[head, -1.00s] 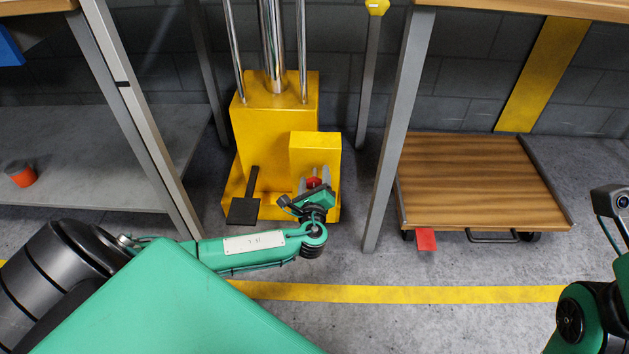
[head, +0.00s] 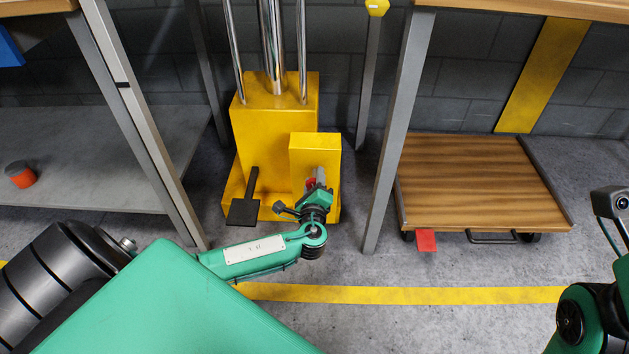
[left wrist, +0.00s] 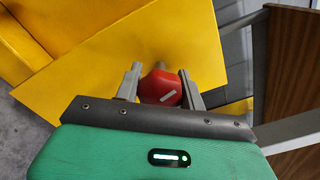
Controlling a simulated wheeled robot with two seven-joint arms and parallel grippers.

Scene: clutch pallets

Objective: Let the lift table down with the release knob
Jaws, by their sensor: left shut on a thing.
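The yellow lift table base (head: 275,125) stands on the floor between two table legs, with chrome columns rising from it. A yellow box (head: 315,150) on its front right carries the red release knob (head: 311,183). My left gripper (head: 318,178) is at the front of this box, shut on the knob. In the left wrist view the red knob (left wrist: 160,88) with a pale mark sits between the two grey fingers, in front of the yellow face (left wrist: 150,45). A black foot pedal (head: 244,211) is left of my gripper. The lift's top is out of view.
A table leg (head: 398,130) stands right of the lift, another (head: 140,130) to its left. A wooden-topped cart (head: 480,180) with a red tag (head: 426,240) is at the right. An orange-and-black item (head: 20,174) lies on the left shelf.

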